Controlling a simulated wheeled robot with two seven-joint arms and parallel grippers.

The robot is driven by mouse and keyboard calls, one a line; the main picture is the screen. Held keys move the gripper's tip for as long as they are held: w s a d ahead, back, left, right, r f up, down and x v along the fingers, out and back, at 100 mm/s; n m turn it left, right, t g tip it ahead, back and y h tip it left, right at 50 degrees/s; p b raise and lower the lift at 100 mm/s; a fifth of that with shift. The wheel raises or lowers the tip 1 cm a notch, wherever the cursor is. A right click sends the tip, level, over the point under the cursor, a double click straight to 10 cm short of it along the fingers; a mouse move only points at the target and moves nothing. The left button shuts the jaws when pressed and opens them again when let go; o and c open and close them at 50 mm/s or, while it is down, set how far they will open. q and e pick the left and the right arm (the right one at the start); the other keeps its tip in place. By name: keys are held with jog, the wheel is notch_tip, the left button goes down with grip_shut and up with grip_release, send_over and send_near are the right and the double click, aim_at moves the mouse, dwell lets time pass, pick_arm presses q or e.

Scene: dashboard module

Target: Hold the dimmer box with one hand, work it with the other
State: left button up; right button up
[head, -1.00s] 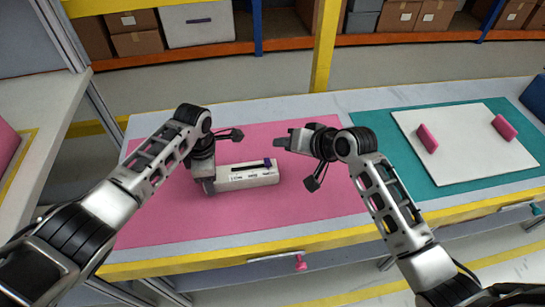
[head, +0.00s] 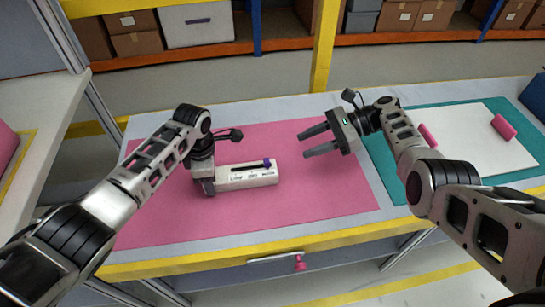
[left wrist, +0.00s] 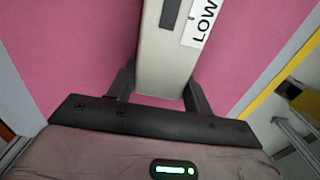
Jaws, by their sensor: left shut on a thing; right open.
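The white dimmer box (head: 240,182) lies on the pink mat (head: 165,222). A dark slot runs along its top, with a purple slider knob (head: 267,163) near the right end. My left gripper (head: 209,188) is shut on the box's left end. In the left wrist view, the box (left wrist: 165,60) sits between the fingers of this gripper (left wrist: 159,92), beside the printed word LOW. My right gripper (head: 303,145) is open and empty, to the right of the box and apart from it, with its fingers pointing left.
A teal mat (head: 400,185) with a white board (head: 480,140) and pink handles lies at the right of the table. A drawer with a pink knob (head: 300,263) is at the front edge. The pink mat between the box and my right gripper is clear.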

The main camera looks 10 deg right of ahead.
aim_at(269, 160)
jog(key=x, duration=1)
jog(key=shift+a+f, duration=0.2)
